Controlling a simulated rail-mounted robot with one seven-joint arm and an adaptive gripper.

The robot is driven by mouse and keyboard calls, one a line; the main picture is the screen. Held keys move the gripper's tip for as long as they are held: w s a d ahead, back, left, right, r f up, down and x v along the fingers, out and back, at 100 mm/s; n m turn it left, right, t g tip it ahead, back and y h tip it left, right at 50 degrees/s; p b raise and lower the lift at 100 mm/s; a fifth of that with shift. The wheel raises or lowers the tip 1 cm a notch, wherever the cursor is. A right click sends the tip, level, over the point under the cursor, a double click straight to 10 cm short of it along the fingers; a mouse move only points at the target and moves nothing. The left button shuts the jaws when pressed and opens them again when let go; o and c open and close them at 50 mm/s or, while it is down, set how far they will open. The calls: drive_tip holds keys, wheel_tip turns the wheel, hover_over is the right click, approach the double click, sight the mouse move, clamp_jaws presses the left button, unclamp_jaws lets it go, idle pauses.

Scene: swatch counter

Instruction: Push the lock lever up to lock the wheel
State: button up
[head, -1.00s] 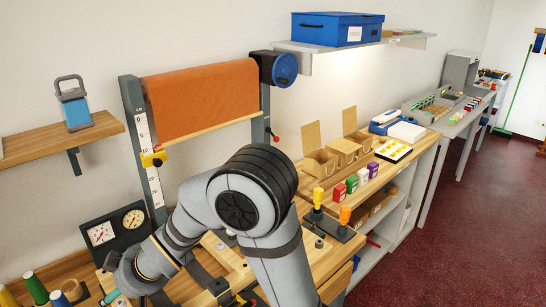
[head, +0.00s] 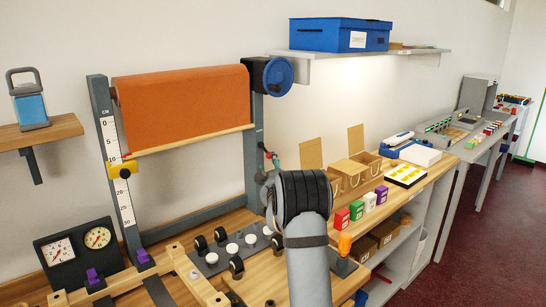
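The blue wheel (head: 279,75) sits on a dark housing at the top of the right post of the roller frame. Below it, a small lever with a red tip (head: 268,153) sticks out from the right post, angled down to the right. My gripper (head: 276,162) is at the lever; a teal fingertip shows close beside the red tip. I cannot tell whether they touch. My arm hides most of the gripper, so its opening does not show.
An orange cloth roll (head: 185,105) hangs between the posts, beside a scale with a yellow slider (head: 123,169). A shelf with a blue box (head: 340,33) is above right. Cardboard boxes (head: 347,172) and coloured blocks stand right of my arm. Black and white knobs (head: 232,249) lie below.

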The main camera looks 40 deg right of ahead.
sight(269, 157)
drive_tip(key=p+x, duration=0.3)
drive_tip(key=x, duration=0.4)
drive_tip(key=shift+w+d, duration=0.25)
drive_tip(key=shift+w, duration=0.05)
drive_tip(key=shift+c, duration=0.3)
clamp_jaws()
idle(0.4)
